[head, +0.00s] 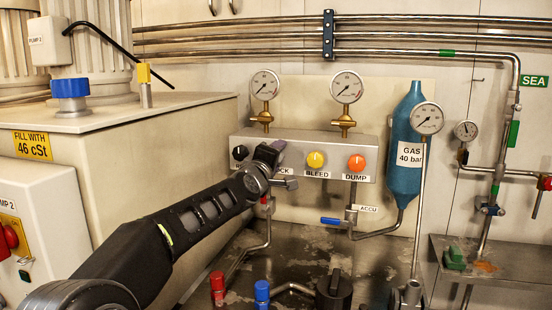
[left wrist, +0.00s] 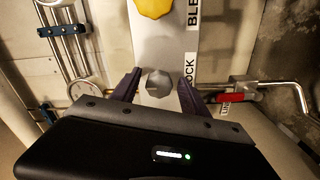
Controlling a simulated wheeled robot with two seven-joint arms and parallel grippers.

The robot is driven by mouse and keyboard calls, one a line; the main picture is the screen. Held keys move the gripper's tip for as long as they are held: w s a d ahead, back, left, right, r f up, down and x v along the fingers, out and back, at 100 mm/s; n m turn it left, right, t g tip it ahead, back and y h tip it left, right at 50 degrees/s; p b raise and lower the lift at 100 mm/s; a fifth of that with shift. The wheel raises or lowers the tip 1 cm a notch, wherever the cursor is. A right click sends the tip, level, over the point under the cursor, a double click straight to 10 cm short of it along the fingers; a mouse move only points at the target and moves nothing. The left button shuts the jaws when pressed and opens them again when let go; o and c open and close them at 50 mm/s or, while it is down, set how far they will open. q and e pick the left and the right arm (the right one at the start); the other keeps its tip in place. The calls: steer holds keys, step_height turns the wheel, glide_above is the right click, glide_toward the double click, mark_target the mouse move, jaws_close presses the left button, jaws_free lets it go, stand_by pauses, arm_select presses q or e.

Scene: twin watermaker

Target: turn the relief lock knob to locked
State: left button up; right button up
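The lock knob (left wrist: 158,84) is a small grey faceted knob on the metal manifold box (head: 225,147), beside a label reading "LOCK". In the head view it is hidden behind my left gripper (head: 270,154), and only the end of its label shows. In the left wrist view my left gripper (left wrist: 159,76) is open, with one dark finger on each side of the knob. Small gaps seem to show between fingers and knob, so it does not look clamped. The knob's set position cannot be read. My right gripper is in neither view.
A black knob (head: 240,153) sits left of my gripper. The yellow BLEED knob (head: 315,160) and orange DUMP knob (head: 357,163) sit to the right. A red-handled valve (left wrist: 232,98) and pipework are close to the gripper. Gauges (head: 265,85) stand above the box.

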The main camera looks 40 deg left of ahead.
arm_select(q)
steer(key=v, duration=0.7)
steer(key=shift+s+d, duration=0.15)
steer(key=shift+s, duration=0.25)
steer(key=shift+r, duration=0.1)
